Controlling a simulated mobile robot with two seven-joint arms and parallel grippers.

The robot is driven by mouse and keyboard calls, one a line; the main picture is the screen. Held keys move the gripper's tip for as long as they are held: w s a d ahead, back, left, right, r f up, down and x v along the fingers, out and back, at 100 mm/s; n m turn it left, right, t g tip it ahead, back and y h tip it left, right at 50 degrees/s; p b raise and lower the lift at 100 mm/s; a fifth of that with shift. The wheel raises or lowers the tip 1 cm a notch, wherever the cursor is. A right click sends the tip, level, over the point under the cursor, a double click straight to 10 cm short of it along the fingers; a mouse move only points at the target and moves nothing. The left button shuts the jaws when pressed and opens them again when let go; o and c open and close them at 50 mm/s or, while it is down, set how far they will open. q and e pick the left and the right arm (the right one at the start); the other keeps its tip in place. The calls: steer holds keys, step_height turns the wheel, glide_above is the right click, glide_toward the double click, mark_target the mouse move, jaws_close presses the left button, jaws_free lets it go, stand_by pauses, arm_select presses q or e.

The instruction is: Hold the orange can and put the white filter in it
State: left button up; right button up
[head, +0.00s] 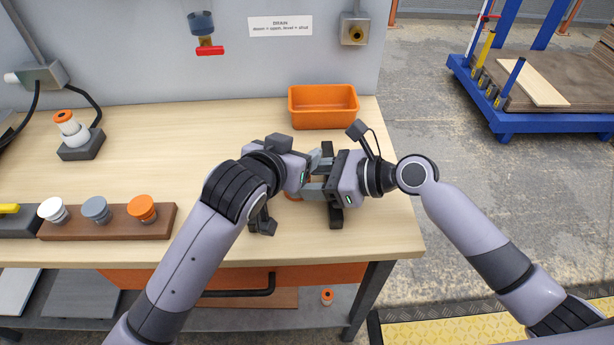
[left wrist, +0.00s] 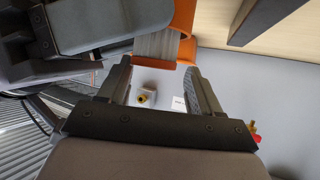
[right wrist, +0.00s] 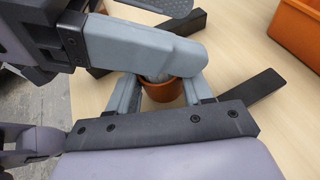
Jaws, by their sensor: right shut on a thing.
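The orange can (right wrist: 163,92) is between the fingers of my right gripper (right wrist: 158,92), which is shut on it above the bench. In the head view only a sliver of the can (head: 292,197) shows behind the grippers. In the left wrist view a pale ridged surface (left wrist: 157,46) lies against orange (left wrist: 184,18). My left gripper (left wrist: 160,75) has its fingers apart with empty space between them, close to the can; it also shows in the head view (head: 312,165).
An orange bin (head: 323,122) stands behind the grippers. A brown rack (head: 105,228) with white, grey and orange-topped pieces is at the left front. A dark stand (head: 82,148) holds an orange-topped white piece. The bench between is clear. The two grippers are very close together.

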arm_select(q)
steer(key=shift+s+d+f, duration=0.35)
steer(key=shift+d+f, duration=0.1)
arm_select(e)
steer(key=shift+s+a+r, duration=0.1)
steer(key=shift+a, duration=0.15)
arm_select(q)
steer(key=shift+s+a+r, duration=0.1)
steer(key=shift+s, duration=0.1)
steer(key=v, duration=1.1)
steer(key=shift+a+r, duration=0.5)
steer(key=shift+r, duration=0.05)
arm_select(e)
steer(key=shift+d, duration=0.15)
arm_select(q)
steer(key=shift+w, duration=0.15)
arm_select(e)
steer(key=o, duration=1.1)
steer(key=shift+d, duration=0.1)
steer(key=v, duration=1.1)
steer(key=shift+d+r, duration=0.1)
steer(key=shift+d, duration=0.25)
